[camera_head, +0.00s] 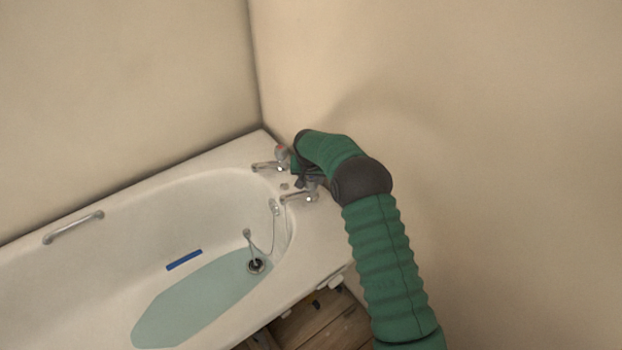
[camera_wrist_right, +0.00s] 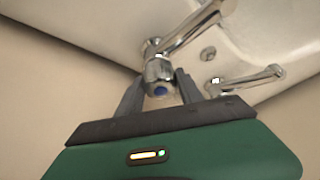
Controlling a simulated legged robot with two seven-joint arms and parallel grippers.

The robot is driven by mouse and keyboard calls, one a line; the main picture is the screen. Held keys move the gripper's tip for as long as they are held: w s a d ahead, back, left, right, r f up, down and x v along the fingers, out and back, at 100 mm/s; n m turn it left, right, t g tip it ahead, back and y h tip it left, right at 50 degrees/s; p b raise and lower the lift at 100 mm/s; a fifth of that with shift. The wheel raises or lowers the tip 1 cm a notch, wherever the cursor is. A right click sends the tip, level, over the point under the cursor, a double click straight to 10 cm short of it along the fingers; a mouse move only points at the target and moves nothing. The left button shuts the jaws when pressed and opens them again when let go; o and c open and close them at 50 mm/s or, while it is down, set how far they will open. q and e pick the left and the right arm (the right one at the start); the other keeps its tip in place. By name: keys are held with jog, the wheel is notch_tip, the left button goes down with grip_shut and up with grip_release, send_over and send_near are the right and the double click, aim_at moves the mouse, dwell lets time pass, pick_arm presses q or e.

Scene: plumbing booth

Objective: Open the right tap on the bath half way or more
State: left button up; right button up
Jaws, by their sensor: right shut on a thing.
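The right tap is chrome, with its spout (camera_head: 298,197) reaching left over the bath end. In the right wrist view its head has a blue mark (camera_wrist_right: 160,90). My right gripper (camera_head: 307,183) is at this tap, and its two grey fingers (camera_wrist_right: 161,86) stand one on each side of the tap head, shut on it. My green forearm and wrist hide part of the tap in the head view. The left tap (camera_head: 267,167) has a red-marked head (camera_head: 281,152) and stands just behind. My left gripper is not in view. I cannot see water running from either spout.
The white bath (camera_head: 120,205) holds shallow greenish water (camera_head: 195,305), with a blue strip (camera_head: 184,260) on its inner side. A plug chain hangs near the drain (camera_head: 256,266). A grab rail (camera_head: 73,228) is on the far rim. Beige walls (camera_head: 480,100) stand close behind and right.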

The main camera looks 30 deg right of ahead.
jog(key=shift+c, duration=0.4)
jog(key=n+p, duration=0.1)
jog(key=n+y+p, duration=0.1)
jog(key=p, duration=0.1)
jog(key=shift+r+n+t, duration=0.25)
jog(key=shift+n+t, duration=0.05)
jog(key=shift+n+y+p, duration=0.3)
jog(key=shift+n+p, duration=0.6)
jog(key=shift+p, duration=0.05)
jog(key=shift+f+n+t+y+p, duration=0.1)
jog(key=shift+n+t+y+p, duration=0.25)
jog(key=shift+n, duration=0.55)
jog(key=shift+d+f+n+y, duration=0.1)
jog(key=shift+n+y, duration=0.35)
jog(key=shift+n, duration=0.75)
jog(key=shift+n+y, duration=0.4)
jog(key=shift+n, duration=0.7)
jog(key=o, duration=1.4)
